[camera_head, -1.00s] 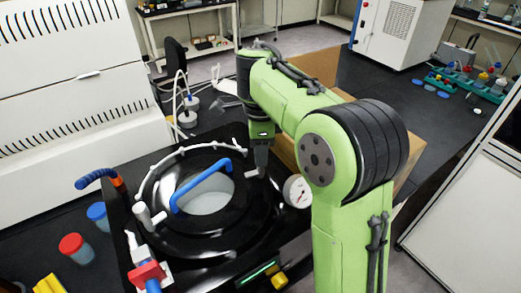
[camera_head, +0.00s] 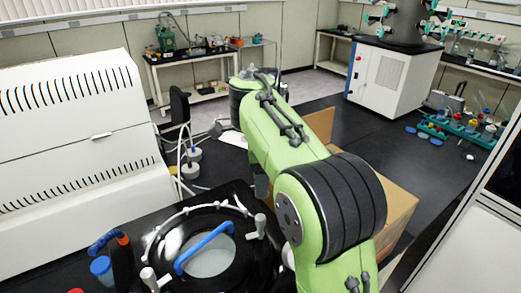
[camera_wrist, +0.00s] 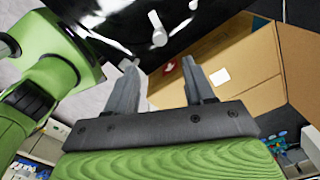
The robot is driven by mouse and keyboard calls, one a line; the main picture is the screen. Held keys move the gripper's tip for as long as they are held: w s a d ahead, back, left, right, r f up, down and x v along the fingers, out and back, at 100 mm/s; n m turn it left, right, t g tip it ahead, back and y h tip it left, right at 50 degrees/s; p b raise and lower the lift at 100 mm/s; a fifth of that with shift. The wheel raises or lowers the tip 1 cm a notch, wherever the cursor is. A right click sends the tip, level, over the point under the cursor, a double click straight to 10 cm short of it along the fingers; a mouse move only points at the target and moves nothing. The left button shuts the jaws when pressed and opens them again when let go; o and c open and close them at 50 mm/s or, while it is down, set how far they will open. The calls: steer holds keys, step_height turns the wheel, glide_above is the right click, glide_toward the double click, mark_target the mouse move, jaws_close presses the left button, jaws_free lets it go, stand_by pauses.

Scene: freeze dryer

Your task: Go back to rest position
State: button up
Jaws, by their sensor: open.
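My gripper (camera_wrist: 160,75) shows in the wrist view with its two grey fingers apart and nothing between them. In the head view its end is mostly hidden behind my green arm. The freeze dryer's round black chamber (camera_head: 164,236) has a clear lid with a blue handle (camera_head: 204,248) and lies left of my arm. The chamber's dark top with a white valve knob (camera_wrist: 158,36) shows beyond the fingers in the wrist view. My gripper is apart from the handle.
An open cardboard box (camera_head: 398,205) stands behind and right of my arm, and close beyond the right finger in the wrist view (camera_wrist: 255,65). A white slatted machine (camera_head: 75,130) stands at left. A white cabinet (camera_head: 388,80) and a bottle rack (camera_head: 455,130) are at back right.

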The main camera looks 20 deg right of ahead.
step_height(320, 180, up, 4)
steer(key=shift+f+p, duration=0.25)
steer(key=shift+p, duration=0.3)
steer(key=s+d+f+n+t+b, duration=0.1)
steer(key=s+f+n+t, duration=0.1)
steer(key=s+n, duration=0.55)
steer(key=s+d+f+n+t+b, duration=0.1)
steer(key=s+d+n+t+b, duration=0.1)
steer(key=s+n, duration=0.55)
steer(key=s+a+f+n+t, duration=0.1)
steer(key=s+a+f+n, duration=0.2)
steer(key=s+f+n, duration=0.2)
steer(key=s+f, duration=0.1)
steer(key=s, duration=0.2)
steer(key=shift+f+n+t, duration=0.25)
steer(key=shift+n+t, duration=0.05)
